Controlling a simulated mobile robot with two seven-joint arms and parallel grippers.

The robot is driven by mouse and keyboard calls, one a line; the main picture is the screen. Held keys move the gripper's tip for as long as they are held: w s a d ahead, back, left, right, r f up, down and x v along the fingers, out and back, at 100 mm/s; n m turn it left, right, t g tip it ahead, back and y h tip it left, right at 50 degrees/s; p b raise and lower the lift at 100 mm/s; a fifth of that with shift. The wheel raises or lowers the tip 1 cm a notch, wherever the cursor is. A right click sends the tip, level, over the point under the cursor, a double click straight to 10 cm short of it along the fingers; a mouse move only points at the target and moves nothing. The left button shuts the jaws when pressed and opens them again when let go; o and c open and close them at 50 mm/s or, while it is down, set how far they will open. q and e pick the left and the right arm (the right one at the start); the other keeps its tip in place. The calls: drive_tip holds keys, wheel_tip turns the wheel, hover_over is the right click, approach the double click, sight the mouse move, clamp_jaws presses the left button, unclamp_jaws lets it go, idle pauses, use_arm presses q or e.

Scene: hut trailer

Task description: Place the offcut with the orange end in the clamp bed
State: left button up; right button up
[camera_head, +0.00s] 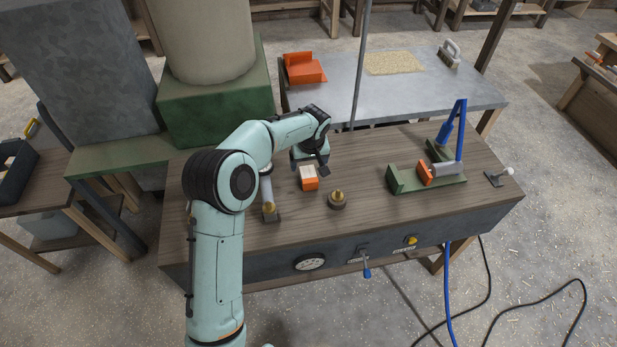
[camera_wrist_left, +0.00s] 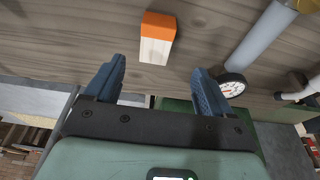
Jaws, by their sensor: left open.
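The offcut (camera_head: 309,181) is a small pale wood block with an orange end, lying on the wooden bench. In the head view its orange end faces the near edge. It also shows in the left wrist view (camera_wrist_left: 156,40), beyond and roughly between my fingertips. My left gripper (camera_head: 312,168) is open and empty, just behind and above the offcut; its fingers (camera_wrist_left: 157,78) are spread in the wrist view and not around the block. The clamp bed (camera_head: 405,184) is a green fixture on the bench's right side, with an orange jaw and a blue lever standing up. My right gripper is out of view.
Bench space between the round piece and the clamp is clear. A metal table (camera_head: 400,93) stands behind the bench.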

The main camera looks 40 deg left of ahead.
sight(309, 174)
use_arm(q)
drive_tip(key=x, duration=0.3)
drive_tip(key=shift+w+a+f, duration=0.1)
drive_tip(key=shift+w+f, duration=0.05)
drive_tip(key=shift+f, duration=0.15)
drive_tip(key=x, duration=0.2)
drive_tip(key=p+x, duration=0.1)
drive_tip(key=x, duration=0.1)
drive_tip(key=shift+w+f, duration=0.25)
drive_tip(key=shift+w, duration=0.2)
drive_tip(key=shift+a+f, duration=0.1)
drive_tip(key=shift+f, duration=0.25)
drive_tip(key=shift+c, duration=0.6)
drive_tip(key=c, duration=1.1)
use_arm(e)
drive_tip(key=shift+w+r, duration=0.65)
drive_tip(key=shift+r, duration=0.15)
